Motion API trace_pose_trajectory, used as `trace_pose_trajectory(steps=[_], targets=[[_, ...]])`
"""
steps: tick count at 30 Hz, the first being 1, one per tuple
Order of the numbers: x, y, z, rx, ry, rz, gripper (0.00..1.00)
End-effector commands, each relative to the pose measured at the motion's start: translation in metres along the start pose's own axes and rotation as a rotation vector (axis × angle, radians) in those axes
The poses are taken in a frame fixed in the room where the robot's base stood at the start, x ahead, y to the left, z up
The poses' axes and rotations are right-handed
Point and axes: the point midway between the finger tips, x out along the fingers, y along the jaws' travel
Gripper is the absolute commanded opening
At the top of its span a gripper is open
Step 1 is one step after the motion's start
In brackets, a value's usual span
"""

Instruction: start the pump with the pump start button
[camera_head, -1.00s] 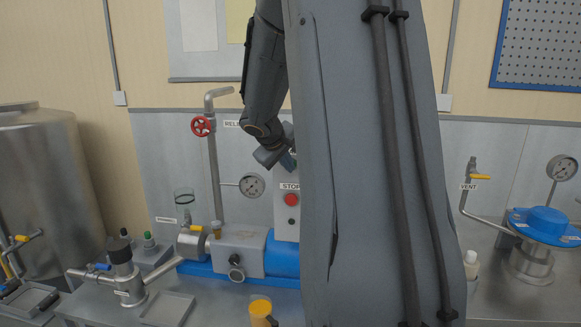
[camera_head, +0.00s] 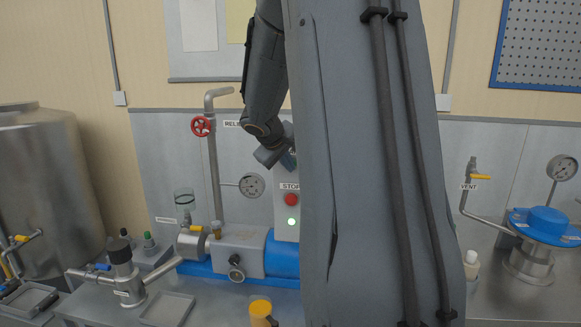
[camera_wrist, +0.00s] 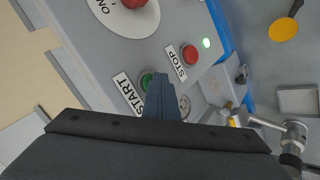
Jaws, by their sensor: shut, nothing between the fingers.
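The green start button (camera_wrist: 146,80) sits on the grey control panel, beside a START label (camera_wrist: 130,96) in the wrist view. My gripper (camera_wrist: 163,78) is shut and empty. Its fingertips are at the start button and hide part of it; I cannot tell whether they touch it. The red stop button (camera_head: 291,200) with its STOP label shows in the head view, and also in the wrist view (camera_wrist: 190,54). A small lamp (camera_head: 292,222) below it glows green. The blue pump motor (camera_head: 282,259) stands under the panel. My arm hides the panel's right part in the head view.
A steel tank (camera_head: 48,190) is far left.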

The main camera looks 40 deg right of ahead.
Motion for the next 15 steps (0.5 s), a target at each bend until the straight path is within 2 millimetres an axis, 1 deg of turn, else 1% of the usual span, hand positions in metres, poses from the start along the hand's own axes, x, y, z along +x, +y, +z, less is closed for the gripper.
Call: trace_pose_trajectory(steps=[9, 15], targets=[[-0.009, -0.008, 0.008, 0.000, 0.000, 0.001, 0.00], [-0.011, -0.009, 0.009, 0.000, -0.001, 0.000, 0.00]])
